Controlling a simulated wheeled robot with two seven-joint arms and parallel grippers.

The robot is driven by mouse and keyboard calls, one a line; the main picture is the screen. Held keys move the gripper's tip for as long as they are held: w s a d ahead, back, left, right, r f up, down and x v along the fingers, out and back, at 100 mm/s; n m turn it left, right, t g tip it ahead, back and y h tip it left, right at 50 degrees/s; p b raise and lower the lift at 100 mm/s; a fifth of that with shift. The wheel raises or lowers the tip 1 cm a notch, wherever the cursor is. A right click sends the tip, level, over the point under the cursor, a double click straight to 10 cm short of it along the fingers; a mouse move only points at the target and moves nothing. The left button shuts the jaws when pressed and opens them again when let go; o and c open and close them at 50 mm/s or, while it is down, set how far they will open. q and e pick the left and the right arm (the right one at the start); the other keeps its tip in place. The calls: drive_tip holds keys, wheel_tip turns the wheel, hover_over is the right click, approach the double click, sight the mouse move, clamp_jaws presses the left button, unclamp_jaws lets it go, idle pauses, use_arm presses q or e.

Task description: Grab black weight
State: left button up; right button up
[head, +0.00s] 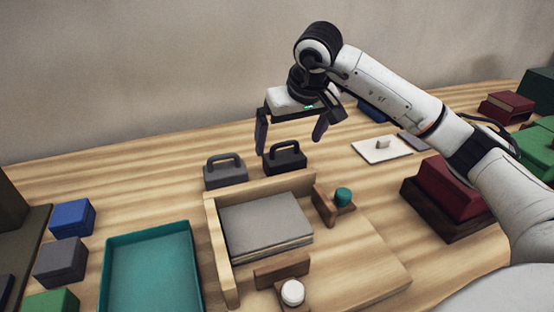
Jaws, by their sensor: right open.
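The black weight (284,160) is a dark block with a loop handle, standing on the wooden table behind the wooden fixture. A similar grey weight (225,173) stands just to its left. My right gripper (290,146) is open and points down above and around the black weight. Its left finger hangs beside the weight's left side in the picture, and its right finger is off to the right. The jaws look empty; I cannot tell whether a finger touches the weight. My left gripper is not in view.
The wooden fixture (216,262) holds grey sheets (266,224). A teal tray (152,240) lies front left, beside blue (72,218) and grey (61,262) blocks. A white plate (381,149) lies right of the weights. Maroon blocks (452,187) stand under my right arm.

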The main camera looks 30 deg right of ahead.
sight(284, 155)
drive_tip(key=x, duration=0.4)
drive_tip(key=shift+s+f, duration=0.15)
drive_tip(key=shift+f, duration=0.1)
drive_tip(key=x, duration=0.4)
drive_tip(key=shift+w+f, duration=0.15)
drive_tip(key=shift+w, duration=0.1)
drive_tip(key=c, duration=2.2)
drive_tip(key=shift+w+d+r, duration=0.1)
drive_tip(key=shift+w+r, duration=0.05)
drive_tip(key=shift+r, duration=0.15)
